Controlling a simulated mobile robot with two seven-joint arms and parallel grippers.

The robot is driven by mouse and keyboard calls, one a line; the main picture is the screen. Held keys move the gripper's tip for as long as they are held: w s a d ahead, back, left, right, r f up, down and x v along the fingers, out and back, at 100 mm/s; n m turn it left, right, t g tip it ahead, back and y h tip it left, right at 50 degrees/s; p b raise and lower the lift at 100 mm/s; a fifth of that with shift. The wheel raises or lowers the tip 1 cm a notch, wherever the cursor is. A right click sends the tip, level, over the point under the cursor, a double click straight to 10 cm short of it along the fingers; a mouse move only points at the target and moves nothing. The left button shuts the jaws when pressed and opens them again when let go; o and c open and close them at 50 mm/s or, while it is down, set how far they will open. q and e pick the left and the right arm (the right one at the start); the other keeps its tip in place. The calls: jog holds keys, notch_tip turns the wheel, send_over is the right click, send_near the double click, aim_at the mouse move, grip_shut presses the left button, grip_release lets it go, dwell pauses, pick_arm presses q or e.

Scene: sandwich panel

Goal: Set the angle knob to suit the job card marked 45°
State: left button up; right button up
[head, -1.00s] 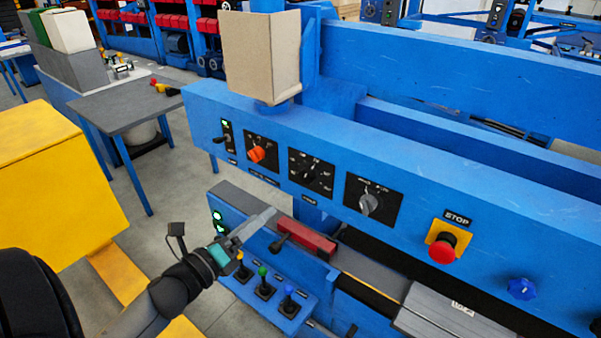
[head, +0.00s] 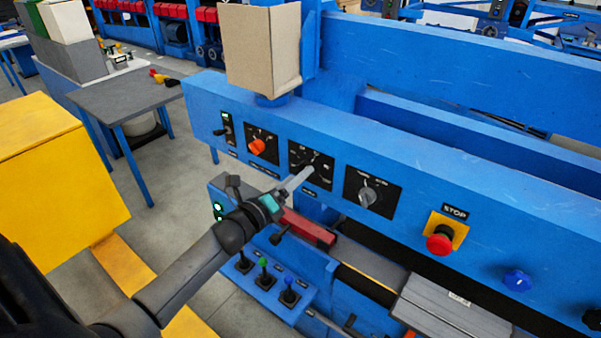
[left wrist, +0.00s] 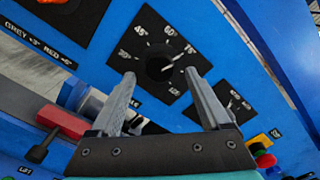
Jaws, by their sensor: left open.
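The angle knob (left wrist: 157,68) is a small round black knob on a black dial plate with white degree marks, 45° and 60° among them, in the left wrist view. In the head view its plate (head: 298,157) is the middle of three dark plates, and my gripper partly covers the knob. My left gripper (left wrist: 160,76) is open, its two fingers on either side of the knob in the picture. In the head view the left gripper (head: 308,172) reaches the plate from the lower left. I cannot tell whether it touches, or where the knob points. I make out no job card marked 45°.
An orange knob (head: 257,146) is left of the dial and a grey knob (head: 369,196) right of it. A red STOP button (head: 440,240) is farther right. Levers (head: 264,280) and a red block (head: 308,228) lie below. A cardboard-coloured box (head: 258,50) stands above the panel.

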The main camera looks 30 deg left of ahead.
pick_arm(q)
jog(key=shift+w+d, duration=0.1)
jog(key=shift+w, duration=1.1)
grip_shut()
